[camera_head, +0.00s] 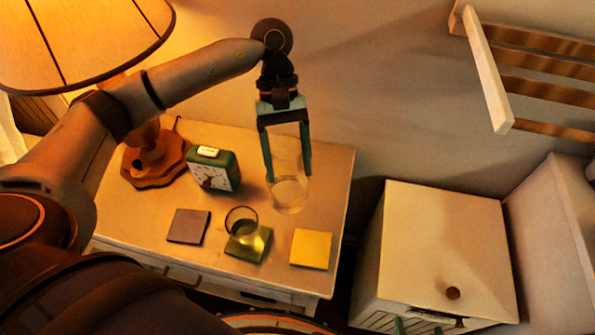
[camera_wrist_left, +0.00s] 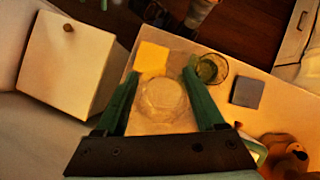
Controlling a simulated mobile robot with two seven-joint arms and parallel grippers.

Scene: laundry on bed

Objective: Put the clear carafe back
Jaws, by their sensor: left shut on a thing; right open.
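The clear carafe (camera_head: 288,194) is at the back right of the nightstand (camera_head: 326,190), between the fingers of my left gripper (camera_head: 288,170). That gripper points down and is shut on it. In the left wrist view the carafe (camera_wrist_left: 163,98) shows as a round, see-through shape between the green fingers. I cannot tell whether its base touches the tabletop. A yellow coaster (camera_head: 311,248) lies bare in front of it. My right gripper (camera_head: 419,327) shows only its green fingertips at the bottom edge, apart and empty, by the white cabinet.
A clear glass (camera_head: 241,222) stands on a green coaster (camera_head: 249,243). A grey-purple coaster (camera_head: 188,226) lies left of it. A green clock (camera_head: 214,170) and a lamp with a wooden base (camera_head: 155,160) stand at the back left. A white cabinet (camera_head: 440,240) is at the right.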

